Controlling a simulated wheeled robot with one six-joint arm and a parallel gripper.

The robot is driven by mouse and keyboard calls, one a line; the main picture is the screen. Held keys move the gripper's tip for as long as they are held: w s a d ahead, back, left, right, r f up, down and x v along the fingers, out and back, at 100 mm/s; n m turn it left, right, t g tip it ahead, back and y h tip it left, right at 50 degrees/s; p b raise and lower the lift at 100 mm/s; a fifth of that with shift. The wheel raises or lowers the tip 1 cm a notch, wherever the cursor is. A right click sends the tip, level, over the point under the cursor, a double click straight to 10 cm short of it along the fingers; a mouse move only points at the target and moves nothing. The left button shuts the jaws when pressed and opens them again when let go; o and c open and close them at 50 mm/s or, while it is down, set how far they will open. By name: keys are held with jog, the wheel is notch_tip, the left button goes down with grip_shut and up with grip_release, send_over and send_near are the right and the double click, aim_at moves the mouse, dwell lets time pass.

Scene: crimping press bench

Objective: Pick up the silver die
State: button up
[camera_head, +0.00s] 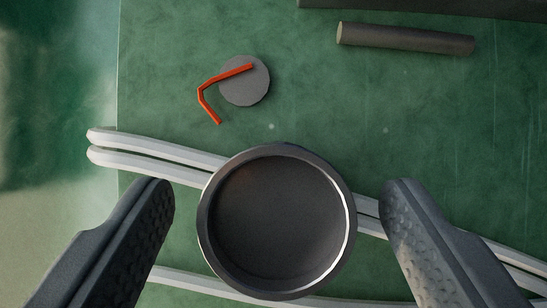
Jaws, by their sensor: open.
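A round, dark grey metallic ring-shaped piece (277,222) with a raised rim and a hollow or recessed middle lies between my fingers; it may be the silver die, but I cannot tell for sure. My gripper (278,200) is open, with one dark, textured finger to the left of the round piece and one to the right. Gaps show on both sides, so neither finger touches it. The piece covers part of the light rails behind it.
Pale twin rails (160,152) run across the green surface (330,110). A grey disc (244,82) with a bent orange strip (208,98) lies upper left. A dark cylinder (405,38) lies upper right, near a dark block (440,8) at the top edge.

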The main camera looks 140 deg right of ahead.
jog(key=c, duration=1.3)
jog(key=shift+c, duration=0.3)
jog(key=shift+r, duration=0.15)
